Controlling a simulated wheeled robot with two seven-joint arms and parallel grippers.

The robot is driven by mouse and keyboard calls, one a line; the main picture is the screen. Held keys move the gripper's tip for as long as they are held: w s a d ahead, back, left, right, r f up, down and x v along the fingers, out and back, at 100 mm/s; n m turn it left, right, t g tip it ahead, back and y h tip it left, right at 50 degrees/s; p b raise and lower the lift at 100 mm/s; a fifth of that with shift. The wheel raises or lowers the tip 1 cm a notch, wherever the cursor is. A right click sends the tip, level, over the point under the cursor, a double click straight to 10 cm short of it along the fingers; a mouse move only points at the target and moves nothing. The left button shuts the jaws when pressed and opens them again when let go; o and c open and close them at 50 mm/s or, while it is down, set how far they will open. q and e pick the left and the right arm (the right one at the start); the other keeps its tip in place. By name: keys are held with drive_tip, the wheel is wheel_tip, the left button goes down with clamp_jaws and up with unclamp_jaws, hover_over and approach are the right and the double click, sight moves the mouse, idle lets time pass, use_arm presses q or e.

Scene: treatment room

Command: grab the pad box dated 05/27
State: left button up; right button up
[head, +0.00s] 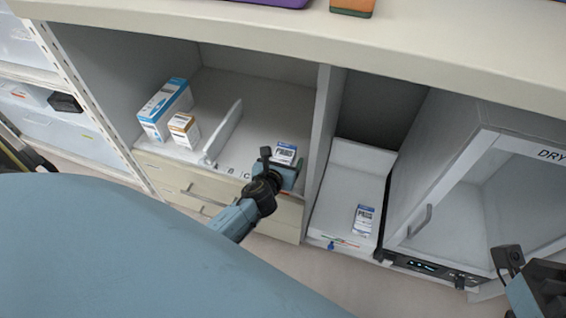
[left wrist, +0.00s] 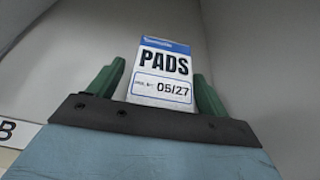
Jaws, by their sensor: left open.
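The pad box dated 05/27 (head: 285,153) is a small white box with a blue top band. It stands on the shelf of the left compartment, right of the divider. In the left wrist view the box (left wrist: 161,75) faces me, with "PADS" and "05/27" legible. My left gripper (head: 287,168) is open in front of it; in the left wrist view its green fingers (left wrist: 155,85) show on either side of the box. I cannot tell whether they touch it. A second PADS box (head: 363,219) lies in the white bin to the right; its date is too small to read. My right gripper (head: 545,290) is only partly visible at the lower right.
A blue-and-white box (head: 165,108) and a brown-and-white box (head: 184,130) stand left of the upright divider (head: 224,132). A partition (head: 322,150) stands right of my left gripper. A cabinet marked DRY (head: 480,140) is at right. The counter (head: 300,35) overhangs above.

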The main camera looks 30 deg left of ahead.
use_arm(q)
drive_tip(key=c, duration=1.1)
drive_tip(key=shift+r, duration=0.15)
